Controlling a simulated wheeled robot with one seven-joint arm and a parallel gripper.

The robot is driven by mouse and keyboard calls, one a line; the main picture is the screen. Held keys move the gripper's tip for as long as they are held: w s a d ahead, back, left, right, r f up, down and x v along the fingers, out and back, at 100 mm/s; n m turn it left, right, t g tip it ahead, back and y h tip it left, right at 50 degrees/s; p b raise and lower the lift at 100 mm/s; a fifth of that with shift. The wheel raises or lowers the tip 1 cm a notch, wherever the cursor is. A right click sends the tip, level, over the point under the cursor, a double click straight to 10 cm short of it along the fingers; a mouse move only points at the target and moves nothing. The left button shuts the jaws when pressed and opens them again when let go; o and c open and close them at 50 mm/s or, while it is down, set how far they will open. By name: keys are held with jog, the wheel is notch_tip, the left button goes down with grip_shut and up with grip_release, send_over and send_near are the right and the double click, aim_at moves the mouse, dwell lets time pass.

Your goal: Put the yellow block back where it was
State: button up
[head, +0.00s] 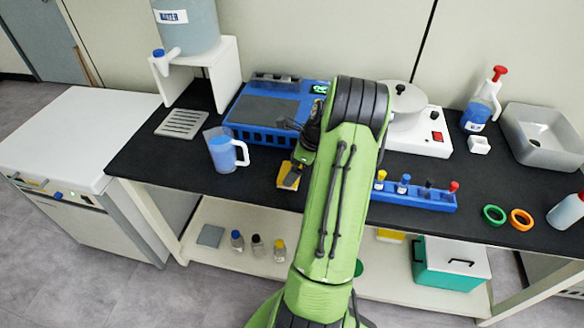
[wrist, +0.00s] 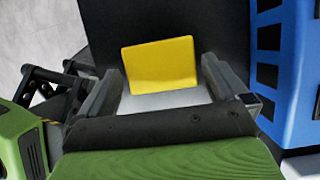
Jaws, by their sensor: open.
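The yellow block (head: 284,174) is on the black countertop in front of the blue machine, partly hidden by my gripper. In the wrist view the yellow block (wrist: 160,65) shows between and just past the fingertips, with its broad face towards the camera. My gripper (head: 294,172) is open at the block, one finger on each side in the wrist view (wrist: 162,72). I cannot tell whether a finger touches it.
The blue machine (head: 270,107) stands close behind the block. A jug of blue liquid (head: 222,153) is to the left. A blue rack (head: 415,195) with several coloured-cap vials is to the right. Another yellow thing (head: 390,236) is on the lower shelf.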

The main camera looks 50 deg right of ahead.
jog(key=p+v, duration=0.3)
jog(key=v, duration=0.8)
jog(key=w+a+r+n+h, duration=0.1)
jog(key=w+a+r+n, duration=0.1)
jog(key=a+r+n, duration=0.45)
jog(key=w+a+r+n, duration=0.15)
jog(key=a+n, duration=0.25)
jog(key=a, duration=0.6)
jog(key=w+a+r+n+h, duration=0.1)
jog(key=a+r+n, duration=0.3)
jog(key=a+n, duration=0.3)
jog(key=s+a+r+n+t, duration=0.1)
jog(key=s+a+n, duration=1.1)
jog(key=a+n, duration=0.1)
jog(key=shift+a+n+t, duration=0.2)
jog(key=shift+n+t, duration=0.1)
jog(key=shift+n, duration=0.15)
jog(key=shift+r, duration=0.2)
